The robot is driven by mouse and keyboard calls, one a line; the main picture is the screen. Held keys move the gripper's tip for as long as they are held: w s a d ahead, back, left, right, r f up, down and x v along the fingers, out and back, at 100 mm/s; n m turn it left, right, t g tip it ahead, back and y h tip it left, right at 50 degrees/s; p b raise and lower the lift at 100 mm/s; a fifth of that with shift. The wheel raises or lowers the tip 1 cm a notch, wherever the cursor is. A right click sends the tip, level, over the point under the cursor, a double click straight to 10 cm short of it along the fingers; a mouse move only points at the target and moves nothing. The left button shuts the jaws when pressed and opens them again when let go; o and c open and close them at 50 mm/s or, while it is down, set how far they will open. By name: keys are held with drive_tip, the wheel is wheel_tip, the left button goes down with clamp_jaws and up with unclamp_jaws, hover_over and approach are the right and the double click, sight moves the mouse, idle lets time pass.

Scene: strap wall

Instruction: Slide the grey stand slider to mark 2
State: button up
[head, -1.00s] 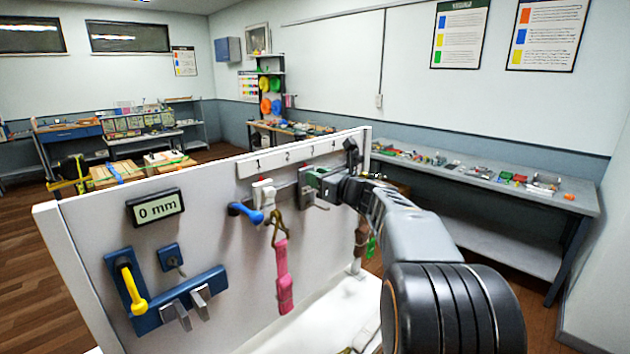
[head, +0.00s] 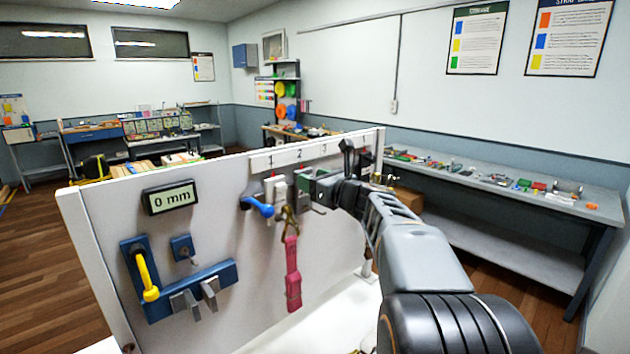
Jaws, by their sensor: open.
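A white strip (head: 262,162) with numbered marks runs along the top of the upright panel; 1 and 2 are readable, and further marks continue to the right. A grey block with a hook, which looks like the grey stand slider (head: 303,186), sits below the strip, roughly under mark 2 as seen at this slant. My gripper (head: 324,188) is at its right side, open, its fingers partly hidden by each other and my wrist. Whether they touch the slider I cannot tell. A white slider (head: 275,186) sits to the left, near mark 1.
A blue knob (head: 258,206) and a pink strap (head: 292,275) on a clip hang left of my gripper. The display (head: 170,198) reads 0 mm. A yellow handle (head: 147,275) and blue bracket (head: 190,290) are lower left. A long bench (head: 500,180) stands behind right.

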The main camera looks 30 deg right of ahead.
drive_tip(key=shift+s, duration=0.1)
drive_tip(key=b+v, duration=0.3)
drive_tip(key=v, duration=1)
drive_tip(key=shift+s+d, duration=0.2)
drive_tip(key=shift+s, duration=0.05)
drive_tip(key=s+a+f+n+g+h, duration=0.1)
drive_tip(key=s+a+f+n+g, duration=0.15)
drive_tip(key=f+n, duration=0.35)
drive_tip(key=s+a+f+n+g, duration=0.1)
drive_tip(key=f+n+g, duration=0.35)
drive_tip(key=f, duration=0.25)
drive_tip(key=s+a+f+n+g+h, duration=0.1)
drive_tip(key=a+f+n+g, duration=0.1)
drive_tip(key=f+n, duration=0.45)
drive_tip(key=s+a+f+n+g+h, duration=0.1)
drive_tip(key=s+a+f+n+g, duration=0.1)
drive_tip(key=a+n, duration=0.3)
drive_tip(key=s+a+f+n+g+h, duration=0.1)
drive_tip(key=s+a+f+n, duration=0.4)
drive_tip(key=n, duration=0.6)
drive_tip(key=shift+a+g+h, duration=0.3)
drive_tip(key=shift+a+g, duration=0.3)
drive_tip(key=shift+a, duration=0.15)
